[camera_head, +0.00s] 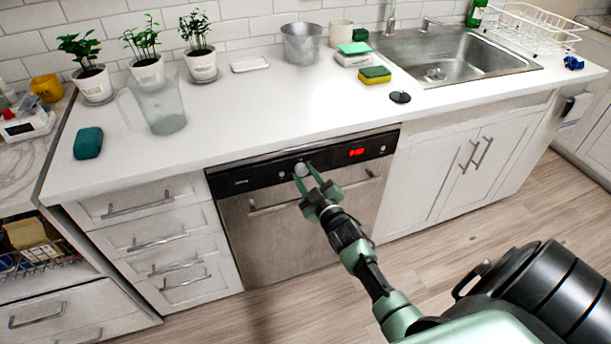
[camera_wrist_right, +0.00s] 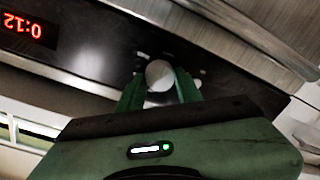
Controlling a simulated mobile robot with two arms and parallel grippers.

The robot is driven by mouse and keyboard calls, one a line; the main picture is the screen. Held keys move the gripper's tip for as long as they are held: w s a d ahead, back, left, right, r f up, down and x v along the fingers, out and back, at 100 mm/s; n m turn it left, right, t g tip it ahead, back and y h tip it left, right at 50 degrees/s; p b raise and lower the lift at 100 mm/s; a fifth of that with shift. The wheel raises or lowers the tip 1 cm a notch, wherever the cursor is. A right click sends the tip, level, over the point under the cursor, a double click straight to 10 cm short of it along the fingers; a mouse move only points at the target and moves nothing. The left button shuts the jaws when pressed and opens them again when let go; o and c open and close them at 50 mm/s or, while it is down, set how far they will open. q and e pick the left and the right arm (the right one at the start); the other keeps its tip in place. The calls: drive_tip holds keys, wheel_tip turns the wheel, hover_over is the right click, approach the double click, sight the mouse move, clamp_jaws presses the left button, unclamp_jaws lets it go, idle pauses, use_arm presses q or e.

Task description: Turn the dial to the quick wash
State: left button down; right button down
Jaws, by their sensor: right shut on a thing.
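The dishwasher (camera_head: 290,240) is built in under the counter, with a steel door and a black control panel (camera_head: 232,180). A round silver dial (camera_head: 301,170) sits in the middle of the panel. My right gripper (camera_head: 308,177) reaches up to the panel with its green fingers on both sides of the dial. The right wrist view shows the dial (camera_wrist_right: 160,75) between the two fingertips (camera_wrist_right: 160,88), and the gripper is shut on it. A red display (camera_head: 357,152) is lit; it reads 0:12, upside down, in the right wrist view (camera_wrist_right: 23,25). The dial's markings are too small to read. My left gripper is not in view.
The dishwasher's bar handle (camera_head: 275,207) runs across the door just below my right gripper. Drawers (camera_head: 155,240) stand on the left and a sink cabinet (camera_head: 450,175) on the right. The counter above holds plants, a clear pitcher (camera_head: 160,108) and sponges (camera_head: 375,76).

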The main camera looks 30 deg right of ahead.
idle(0.3)
drive_tip(key=c, duration=1)
unclamp_jaws()
drive_tip(key=shift+o, duration=0.2)
drive_tip(key=shift+s, duration=0.1)
drive_tip(key=s+a, duration=0.1)
drive_tip(key=s, duration=0.6)
drive_tip(key=shift+s, duration=0.3)
drive_tip(key=shift+a+f, duration=0.1)
